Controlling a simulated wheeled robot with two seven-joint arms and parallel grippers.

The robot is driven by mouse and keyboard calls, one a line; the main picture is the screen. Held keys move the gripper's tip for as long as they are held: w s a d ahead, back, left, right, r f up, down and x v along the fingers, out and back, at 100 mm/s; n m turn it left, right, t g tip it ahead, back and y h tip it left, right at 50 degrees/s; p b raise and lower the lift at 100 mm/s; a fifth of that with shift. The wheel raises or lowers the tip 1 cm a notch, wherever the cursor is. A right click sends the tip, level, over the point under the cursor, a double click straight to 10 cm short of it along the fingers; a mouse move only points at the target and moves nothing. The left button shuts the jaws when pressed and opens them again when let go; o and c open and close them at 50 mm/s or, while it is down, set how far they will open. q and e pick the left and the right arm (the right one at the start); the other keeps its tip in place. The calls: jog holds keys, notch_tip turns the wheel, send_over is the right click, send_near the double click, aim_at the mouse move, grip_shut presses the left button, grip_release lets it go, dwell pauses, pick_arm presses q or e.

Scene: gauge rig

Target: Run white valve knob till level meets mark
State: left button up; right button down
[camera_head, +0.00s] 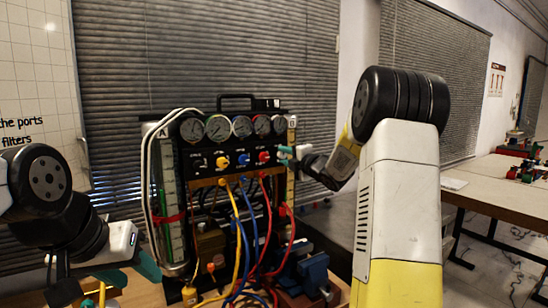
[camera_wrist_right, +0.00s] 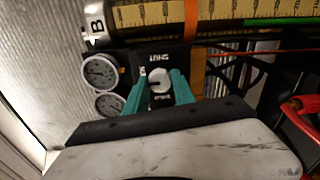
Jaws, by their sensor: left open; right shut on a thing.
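The white valve knob (camera_wrist_right: 159,80) sits on the black panel of the gauge rig. My right gripper (camera_wrist_right: 158,88) is shut on it, with a teal finger on either side; it also shows at the panel's right end in the head view (camera_head: 287,152). Sight tube B (camera_wrist_right: 150,14) has a yellow scale and an orange band mark (camera_wrist_right: 191,18). Green liquid (camera_wrist_right: 285,21) fills its right part in the wrist view and ends short of the band. My left gripper (camera_head: 128,271) is open and empty at lower left, in front of the rig.
The panel (camera_head: 230,159) also carries yellow (camera_head: 222,162), blue (camera_head: 243,159) and red (camera_head: 264,157) knobs below several round gauges (camera_head: 217,127). Yellow, blue and red hoses (camera_head: 284,250) hang in front. Another sight tube (camera_head: 171,200) stands at the rig's left.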

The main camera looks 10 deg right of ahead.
jog(key=shift+f, duration=0.1)
dwell(0.3)
jog(key=c, duration=1.1)
grip_release()
jog(key=shift+o, duration=0.2)
jog(key=v, duration=0.7)
jog(key=shift+s, duration=0.4)
jog(key=shift+d, duration=0.1)
